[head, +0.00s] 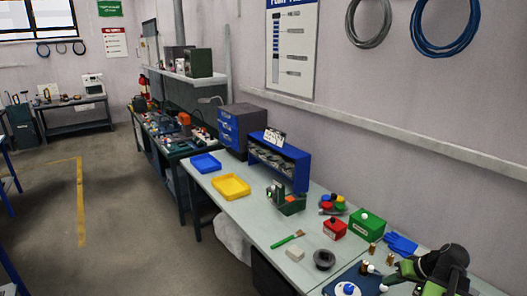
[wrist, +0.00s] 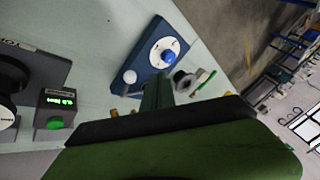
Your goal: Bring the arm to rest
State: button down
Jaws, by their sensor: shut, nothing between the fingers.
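My gripper (head: 408,270), green and black, is at the lower right of the head view, over the near end of the grey-green workbench (head: 265,222). It also shows in the wrist view (wrist: 157,90), where its fingers are together with nothing held. A blue plate (head: 338,289) with a white dial and a blue knob lies beside it. In the wrist view the same plate (wrist: 148,62) is beyond the fingers, with a white ball at one corner. The gripper's wide green body hides the lower part of the wrist view.
On the bench are a dark ring (head: 324,260), a green-handled brush (head: 287,239), a red box (head: 334,229), a green box (head: 366,223), blue gloves (head: 401,244) and a yellow tray (head: 231,187). A device with a green display (wrist: 56,108) stands nearby. The floor aisle at left is clear.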

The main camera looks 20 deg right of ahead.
jog(key=w+a+f+n+g+y+b, duration=0.1)
jog(key=w+a+n, duration=0.1)
jog(key=w+a, duration=0.5)
jog(key=w+a+f+n+g, duration=0.1)
jog(key=w+a+n, duration=0.1)
jog(key=a, duration=0.9)
jog(key=w+a+f+n+g+y+b, duration=0.1)
jog(key=w+a+n, duration=0.1)
jog(key=w+a, duration=0.5)
jog(key=s+a+f+m+g+h, duration=0.1)
jog(key=s+a+f+h, duration=0.1)
jog(key=a, duration=0.6)
jog(key=s+a+f+m+g+h, duration=0.1)
jog(key=s+a+f+g+h, duration=0.1)
jog(key=a, duration=0.7)
jog(key=shift+s+h+b, duration=0.2)
jog(key=shift+h+b, duration=0.1)
jog(key=shift+h, duration=0.1)
